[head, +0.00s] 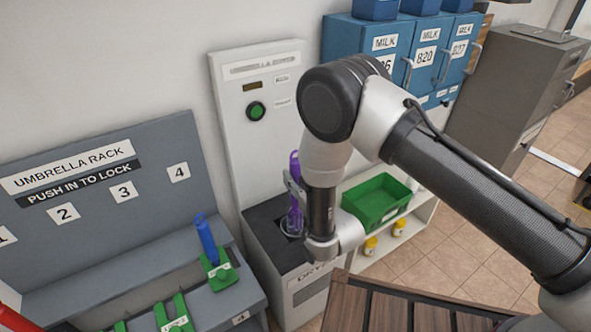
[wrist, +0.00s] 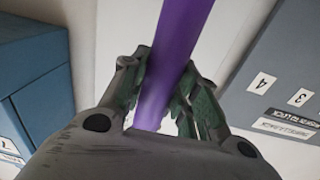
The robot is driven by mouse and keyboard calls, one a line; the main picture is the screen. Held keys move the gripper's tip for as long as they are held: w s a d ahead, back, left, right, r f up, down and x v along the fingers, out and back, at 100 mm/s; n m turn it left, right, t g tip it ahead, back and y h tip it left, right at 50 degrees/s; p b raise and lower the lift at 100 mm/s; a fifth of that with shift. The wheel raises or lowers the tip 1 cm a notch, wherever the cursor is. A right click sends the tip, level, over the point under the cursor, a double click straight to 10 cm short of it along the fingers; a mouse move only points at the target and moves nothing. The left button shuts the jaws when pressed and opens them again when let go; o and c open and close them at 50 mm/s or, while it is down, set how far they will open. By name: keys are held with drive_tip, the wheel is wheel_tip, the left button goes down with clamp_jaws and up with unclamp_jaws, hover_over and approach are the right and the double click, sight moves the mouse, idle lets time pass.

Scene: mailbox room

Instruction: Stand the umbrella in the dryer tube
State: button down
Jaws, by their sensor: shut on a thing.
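The purple umbrella (head: 294,190) stands upright at the dryer (head: 257,121), over the round tube opening (head: 291,226) in its dark top. My gripper (head: 291,180) is mostly hidden behind my arm in the head view. In the wrist view, my gripper (wrist: 161,100) is shut around the purple umbrella shaft (wrist: 180,45), with a green-padded finger on each side.
A grey umbrella rack (head: 100,190) stands left of the dryer, with a blue umbrella (head: 206,238) in slot 4. A green bin (head: 377,201) sits on a white shelf to the right. Blue milk lockers (head: 400,60) are behind. A slatted wooden bench (head: 390,305) is in front.

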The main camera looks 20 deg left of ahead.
drive_tip(key=shift+f, duration=2.65)
drive_tip(key=c, duration=1)
unclamp_jaws()
drive_tip(key=v, duration=0.7)
drive_tip(key=shift+s, duration=0.15)
drive_tip(key=shift+d, duration=0.15)
